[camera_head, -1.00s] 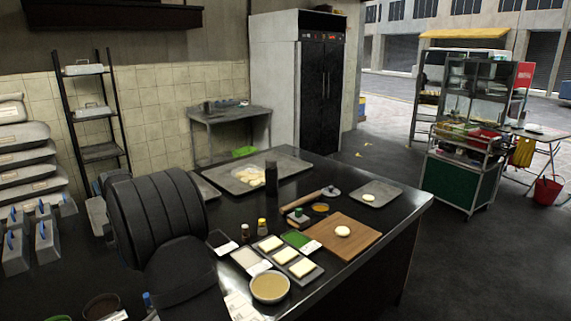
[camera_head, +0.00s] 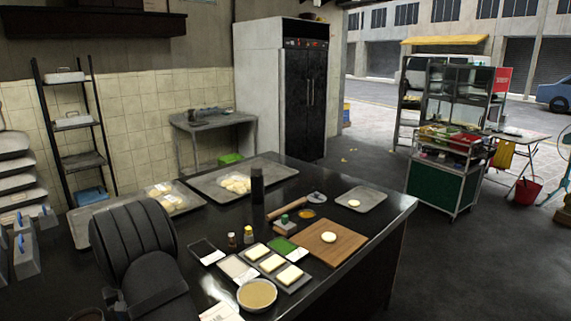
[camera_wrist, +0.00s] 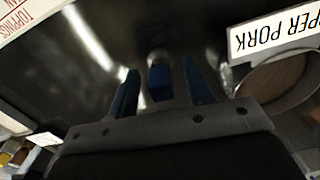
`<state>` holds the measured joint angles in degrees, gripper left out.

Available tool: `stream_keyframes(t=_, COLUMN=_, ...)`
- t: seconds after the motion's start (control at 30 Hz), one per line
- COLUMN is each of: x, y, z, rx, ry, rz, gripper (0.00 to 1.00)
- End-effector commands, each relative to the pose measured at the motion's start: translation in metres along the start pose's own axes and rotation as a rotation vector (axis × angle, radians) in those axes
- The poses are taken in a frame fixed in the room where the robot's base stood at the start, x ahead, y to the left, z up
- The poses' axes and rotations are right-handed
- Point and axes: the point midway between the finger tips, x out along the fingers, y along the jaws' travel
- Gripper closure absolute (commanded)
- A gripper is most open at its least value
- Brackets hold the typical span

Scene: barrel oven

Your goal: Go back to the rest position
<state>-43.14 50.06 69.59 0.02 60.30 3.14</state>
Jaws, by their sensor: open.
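My gripper (camera_wrist: 160,88) shows in the wrist view, with blue fingers spread apart over a dark, shiny surface. Another short blue piece shows between the fingers; I cannot tell what it is. No held object is visible. In the head view my dark, bulky arm is at the lower left, beside the black worktable (camera_head: 340,278). The gripper itself cannot be made out there.
A bowl of filling (camera_head: 257,294), small trays with pale yellow squares (camera_head: 289,275) and a wooden board (camera_head: 345,250) with dough lie right of my arm. Dough trays (camera_head: 272,173) stand behind. A "PEPPER PORK" label, partly cut off (camera_wrist: 278,33), is close by the gripper.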

Motion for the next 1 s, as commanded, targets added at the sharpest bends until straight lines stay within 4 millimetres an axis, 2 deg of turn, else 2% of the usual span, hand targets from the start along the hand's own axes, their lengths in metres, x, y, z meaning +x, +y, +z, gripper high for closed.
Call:
stream_keyframes(t=0.13, x=0.007, y=0.000, z=0.000, rx=0.000, ry=0.000, rz=0.000, gripper=0.54)
stream_keyframes(t=0.57, x=0.002, y=0.000, z=0.000, rx=0.000, ry=0.001, rz=0.000, gripper=0.54)
stream_keyframes(t=0.77, x=-0.025, y=0.000, z=-0.001, rx=0.000, ry=0.005, rz=0.000, gripper=0.54)
stream_keyframes(t=1.0, x=-0.073, y=0.000, z=-0.001, rx=0.000, ry=0.004, rz=0.000, gripper=0.54)
